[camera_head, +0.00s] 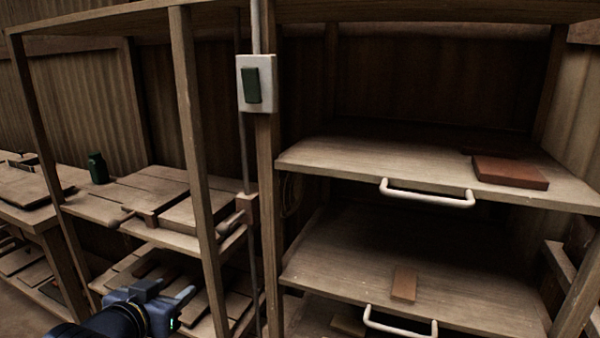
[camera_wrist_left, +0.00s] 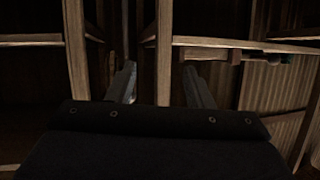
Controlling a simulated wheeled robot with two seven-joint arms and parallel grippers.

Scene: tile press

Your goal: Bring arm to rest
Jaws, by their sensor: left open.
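My left gripper (camera_head: 176,293) is at the lower left of the head view, in front of the left-hand shelves. Its two fingers also show in the left wrist view (camera_wrist_left: 160,88), spread apart with nothing between them. Behind them in that view are wooden posts and shelf edges. My right gripper is in neither view.
A wooden rack has a post with a white switch box (camera_head: 257,83) on it. To the right, an upper shelf (camera_head: 340,158) with a pale handle (camera_head: 428,200) bears a reddish-brown tile (camera_head: 510,172). A lower shelf (camera_head: 340,260) bears a small brown tile (camera_head: 404,284). A green bottle (camera_head: 97,167) stands at left.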

